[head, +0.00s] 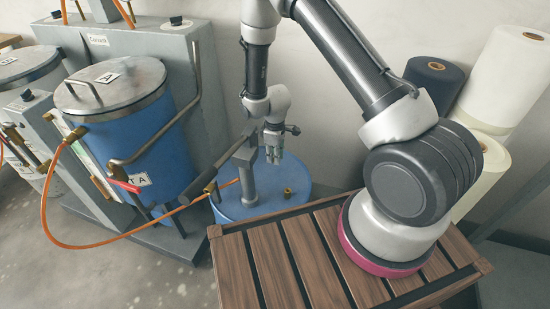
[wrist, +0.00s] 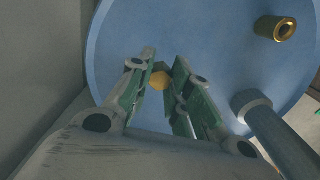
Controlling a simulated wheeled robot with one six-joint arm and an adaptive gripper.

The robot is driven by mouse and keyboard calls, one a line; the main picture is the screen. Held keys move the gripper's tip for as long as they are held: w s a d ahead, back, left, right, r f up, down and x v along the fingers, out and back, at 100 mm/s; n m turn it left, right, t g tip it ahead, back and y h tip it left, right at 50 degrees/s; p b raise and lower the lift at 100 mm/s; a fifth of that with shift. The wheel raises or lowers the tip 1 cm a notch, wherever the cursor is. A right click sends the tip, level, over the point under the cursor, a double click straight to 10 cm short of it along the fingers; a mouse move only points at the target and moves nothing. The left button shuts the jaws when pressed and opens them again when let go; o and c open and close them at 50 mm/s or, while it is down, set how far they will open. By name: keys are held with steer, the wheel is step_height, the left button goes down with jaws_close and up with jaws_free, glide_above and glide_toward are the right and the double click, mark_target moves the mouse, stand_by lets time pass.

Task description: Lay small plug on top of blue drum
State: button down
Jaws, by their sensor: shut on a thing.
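The blue drum (head: 230,211) stands upright beside the slatted wooden platform, and its round lid (wrist: 200,60) fills most of the wrist view. My gripper (head: 274,158) points down above the drum's lid.
A brass fitting (head: 288,192) stands on the lid; it also shows in the wrist view (wrist: 276,28). A grey pump pipe (head: 248,180) rises from the lid close to my gripper. A larger blue tank (head: 140,130) with an orange hose stands left. White rolls (head: 507,75) stand right.

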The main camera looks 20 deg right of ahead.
steer(key=shift+f, duration=0.6)
steer(key=shift+f, duration=0.15)
steer(key=c, duration=1.3)
jaws_free()
